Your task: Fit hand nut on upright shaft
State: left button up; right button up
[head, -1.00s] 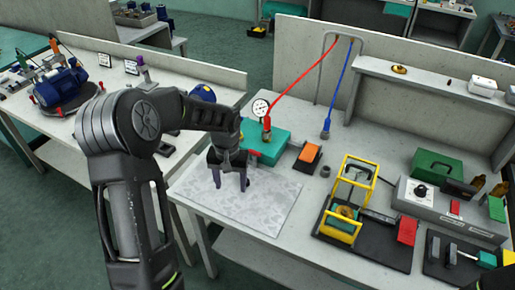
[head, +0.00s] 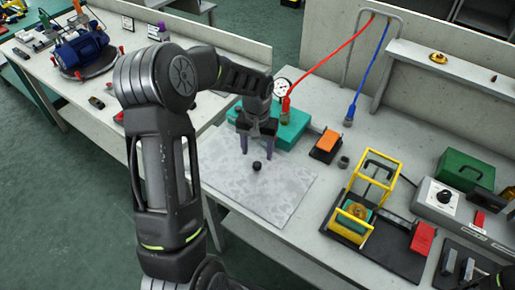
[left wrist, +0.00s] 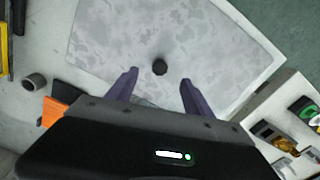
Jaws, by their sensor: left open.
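A small black knob-like piece, which looks like the hand nut (head: 257,166), lies on the pale mottled mat (head: 285,199). My left gripper (head: 257,154) is open over the back part of the mat, its two purple-grey fingers pointing down. In the left wrist view the nut (left wrist: 160,67) shows just past the open fingertips (left wrist: 159,77), in line with the gap and apart from both fingers. I cannot pick out the upright shaft for certain; a yellow-framed fixture (head: 365,200) with a teal and gold part stands to the right. My right gripper is not in view.
A green box (head: 465,169) stands farther right. The front of the mat is clear.

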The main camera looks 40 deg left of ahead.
aim_at(257, 164)
pick_arm(q)
jog(key=shift+f+b, duration=1)
jog(key=shift+f, duration=0.85)
jog(key=shift+f+b, duration=0.5)
jog(key=shift+f, duration=0.1)
jog(key=shift+r, duration=0.2)
jog(key=shift+f, duration=0.1)
jog(key=shift+f, duration=0.2)
jog(key=shift+f+b, duration=0.7)
jog(key=shift+b, duration=0.15)
jog(key=shift+c, duration=0.3)
